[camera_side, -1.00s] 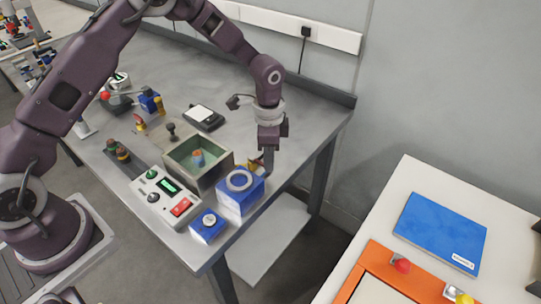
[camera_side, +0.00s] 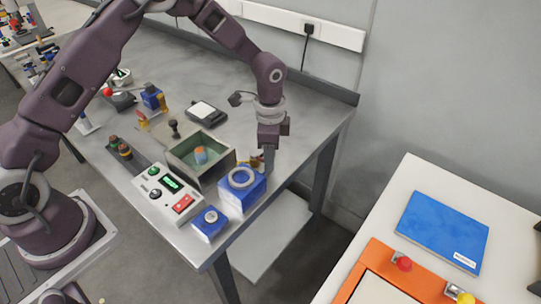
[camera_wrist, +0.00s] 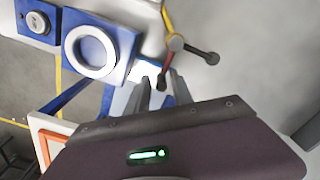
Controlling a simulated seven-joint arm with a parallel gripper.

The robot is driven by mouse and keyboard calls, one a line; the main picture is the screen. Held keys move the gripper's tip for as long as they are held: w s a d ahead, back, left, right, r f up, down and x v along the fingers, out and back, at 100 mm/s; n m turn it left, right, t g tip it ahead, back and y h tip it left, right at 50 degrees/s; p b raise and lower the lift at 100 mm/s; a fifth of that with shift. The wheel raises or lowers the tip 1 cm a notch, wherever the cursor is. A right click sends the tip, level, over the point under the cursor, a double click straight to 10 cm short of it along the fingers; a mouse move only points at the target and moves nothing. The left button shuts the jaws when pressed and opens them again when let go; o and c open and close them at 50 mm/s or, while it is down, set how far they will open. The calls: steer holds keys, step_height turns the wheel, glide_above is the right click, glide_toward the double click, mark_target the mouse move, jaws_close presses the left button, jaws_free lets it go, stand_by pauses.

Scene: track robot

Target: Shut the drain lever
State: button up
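The drain lever (camera_wrist: 175,42) is a hub with a yellow arm and reddish arms ending in dark knobs, at the top middle of the wrist view. In the side view it is a small, partly hidden shape (camera_side: 257,160) behind the blue box with a white ring (camera_side: 241,178). My gripper (camera_wrist: 160,82) points down beside it, with two grey fingers showing a gap between them. One dark knob lies at that gap, near the fingertips; contact is unclear.
An open-topped tank (camera_side: 172,154) with an orange-and-teal object inside stands left of the lever. A control box (camera_side: 165,193) and a small blue button box (camera_side: 209,222) are at the front edge. A black scale-like device (camera_side: 206,112) lies behind.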

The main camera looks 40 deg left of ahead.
steer(key=shift+a+f, duration=0.1)
step_height(320, 180, up, 7)
stand_by(0.5)
